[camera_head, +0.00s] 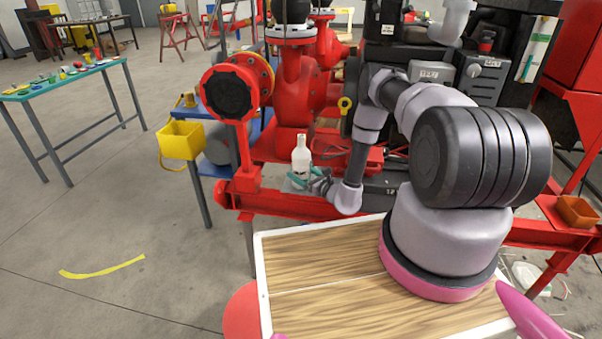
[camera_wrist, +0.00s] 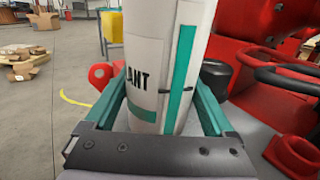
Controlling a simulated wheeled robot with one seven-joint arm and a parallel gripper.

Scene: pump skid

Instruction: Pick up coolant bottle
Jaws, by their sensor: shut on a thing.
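The coolant bottle (camera_head: 301,157) is white with a narrow neck and stands upright at the front of the red pump skid in the head view. In the wrist view the bottle (camera_wrist: 160,55) fills the middle, with teal bands and black lettering ending in "LANT". My gripper (camera_head: 305,181) is at the lower part of the bottle. Its teal fingers, also in the wrist view (camera_wrist: 160,115), lie on both sides of the bottle and are shut on it. The bottle's base is hidden, so I cannot tell whether it touches the surface below.
Red pump pipework (camera_head: 297,85) rises right behind the bottle. A red valve with a black handwheel (camera_head: 228,92) stands to its left. A yellow bin (camera_head: 181,140) hangs farther left. A teal table (camera_head: 65,82) with small items stands at far left. The floor between is open.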

